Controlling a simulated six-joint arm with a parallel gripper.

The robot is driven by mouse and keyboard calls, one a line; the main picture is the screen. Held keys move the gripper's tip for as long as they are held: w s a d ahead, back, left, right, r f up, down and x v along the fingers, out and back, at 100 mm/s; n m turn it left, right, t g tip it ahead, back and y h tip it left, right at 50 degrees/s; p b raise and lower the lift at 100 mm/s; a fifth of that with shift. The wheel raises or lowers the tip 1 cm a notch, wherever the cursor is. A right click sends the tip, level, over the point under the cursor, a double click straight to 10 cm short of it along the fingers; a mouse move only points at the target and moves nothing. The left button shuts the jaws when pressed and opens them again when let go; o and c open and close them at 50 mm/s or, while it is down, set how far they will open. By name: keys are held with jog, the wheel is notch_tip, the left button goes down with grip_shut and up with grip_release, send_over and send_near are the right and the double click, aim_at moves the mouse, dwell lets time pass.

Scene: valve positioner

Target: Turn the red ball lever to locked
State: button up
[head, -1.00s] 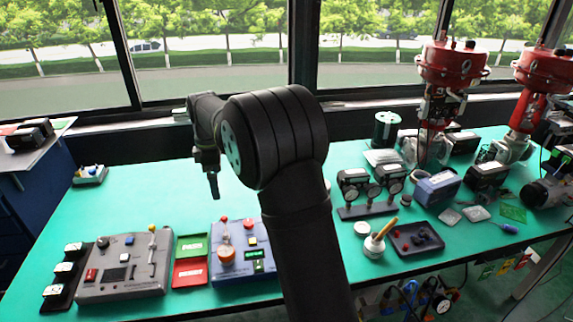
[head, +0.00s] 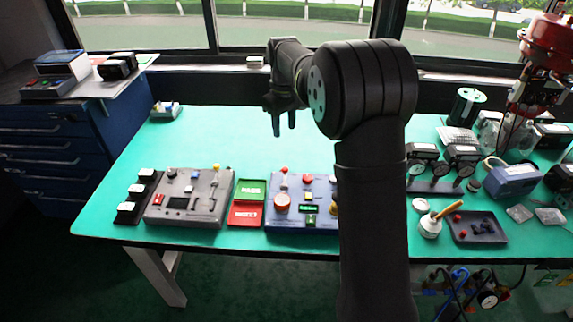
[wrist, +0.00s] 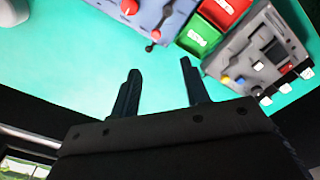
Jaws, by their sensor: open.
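The red ball lever (head: 284,169) stands at the back edge of the blue panel (head: 268,222) on the green table. In the wrist view the red ball (wrist: 149,48) shows beyond my fingertips, at the blue panel's edge (wrist: 150,14). My gripper (head: 283,130) is above and behind the panel, pointing down. It is open and empty, with its two fingers apart in the wrist view (wrist: 160,68), and is not touching the lever. My arm hides the panel's right side in the head view.
A grey panel (head: 155,210) with a yellow ball lever (head: 216,168) stands to the left. Green (head: 249,191) and red (head: 245,216) trays lie between the panels. Gauges (head: 425,165) and a dark tray (head: 480,228) are at right.

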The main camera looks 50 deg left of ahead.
aim_at(285, 169)
jog(key=f+m, duration=0.4)
jog(key=f, duration=0.1)
jog(key=f+m, duration=0.4)
jog(key=f, duration=0.2)
jog(key=a+f+m, duration=0.1)
jog(key=f+m, duration=0.3)
jog(key=f, duration=0.2)
jog(key=shift+w, duration=0.4)
jog(key=shift+c, duration=0.2)
grip_shut()
